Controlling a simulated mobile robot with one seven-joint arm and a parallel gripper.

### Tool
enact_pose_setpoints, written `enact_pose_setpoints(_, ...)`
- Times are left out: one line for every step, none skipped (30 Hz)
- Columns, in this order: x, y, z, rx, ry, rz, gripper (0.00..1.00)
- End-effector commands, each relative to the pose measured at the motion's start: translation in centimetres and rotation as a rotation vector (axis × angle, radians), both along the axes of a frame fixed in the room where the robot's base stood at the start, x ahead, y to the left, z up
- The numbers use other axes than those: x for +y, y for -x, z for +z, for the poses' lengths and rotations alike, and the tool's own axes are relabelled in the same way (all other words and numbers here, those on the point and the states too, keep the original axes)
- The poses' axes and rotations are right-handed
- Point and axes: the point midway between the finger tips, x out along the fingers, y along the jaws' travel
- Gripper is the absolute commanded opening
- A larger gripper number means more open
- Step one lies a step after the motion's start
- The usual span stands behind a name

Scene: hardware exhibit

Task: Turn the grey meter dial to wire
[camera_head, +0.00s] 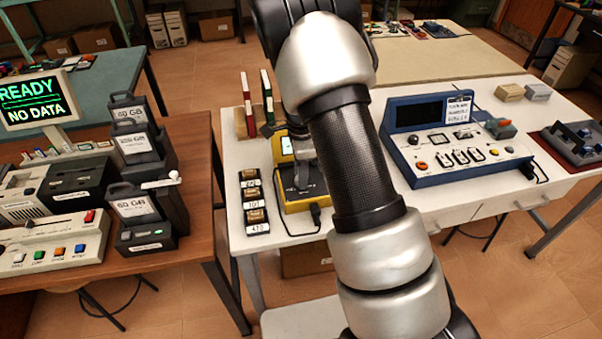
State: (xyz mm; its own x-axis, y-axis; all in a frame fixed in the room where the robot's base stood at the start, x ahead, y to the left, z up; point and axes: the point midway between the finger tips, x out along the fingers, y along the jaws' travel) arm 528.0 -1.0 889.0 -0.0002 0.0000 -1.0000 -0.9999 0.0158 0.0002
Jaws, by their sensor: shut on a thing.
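The yellow meter (290,205) lies on the white table, left of my arm. Its lit display shows at its upper left, and its dark face is partly covered by my arm. My gripper (302,180) reaches down onto the meter's face and is shut on the grey meter dial. The dial is hidden by the gripper and arm, so its pointer, its setting and the wire mark cannot be read.
Several small labelled parts (255,205) stand left of the meter. Red and green boards (266,95) stand behind it. A blue console (455,140) is right of my arm. A black cable (316,214) leaves the meter's front right. The white table (240,238) has some bare room in front.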

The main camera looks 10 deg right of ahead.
Motion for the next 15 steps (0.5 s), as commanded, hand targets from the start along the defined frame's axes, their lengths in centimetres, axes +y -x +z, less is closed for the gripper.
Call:
enact_pose_setpoints(0.01, -0.11, 0.10, -0.003, -0.001, -0.001, 0.05)
enact_pose_setpoints(0.01, -0.11, 0.10, -0.003, -0.001, -0.001, 0.33)
enact_pose_setpoints(0.01, -0.10, 0.09, -0.003, 0.000, -0.001, 0.39)
enact_pose_setpoints(0.00, -0.09, 0.09, -0.003, 0.000, -0.001, 0.44)
enact_pose_setpoints(0.01, -0.09, 0.08, -0.002, 0.000, -0.001, 0.46)
enact_pose_setpoints(0.00, -0.07, 0.07, -0.002, 0.000, 0.000, 0.46)
enact_pose_setpoints(0.00, -0.06, 0.06, -0.002, 0.000, 0.000, 0.46)
enact_pose_setpoints(0.00, -0.06, 0.05, -0.002, 0.000, 0.000, 0.46)
enact_pose_setpoints(0.00, -0.05, 0.04, -0.001, 0.000, 0.000, 0.46)
enact_pose_setpoints(0.00, -0.04, 0.04, -0.001, 0.000, 0.000, 0.46)
enact_pose_setpoints(0.00, -0.04, 0.03, -0.001, 0.000, 0.000, 0.46)
enact_pose_setpoints(0.00, -0.03, 0.04, -0.001, 0.000, 0.000, 0.46)
enact_pose_setpoints(0.00, -0.03, 0.08, -0.001, 0.000, 0.000, 0.46)
enact_pose_setpoints(0.00, -0.04, 0.17, -0.001, 0.000, 0.000, 0.46)
enact_pose_setpoints(0.01, -0.05, 0.39, -0.002, 0.000, 0.000, 0.46)
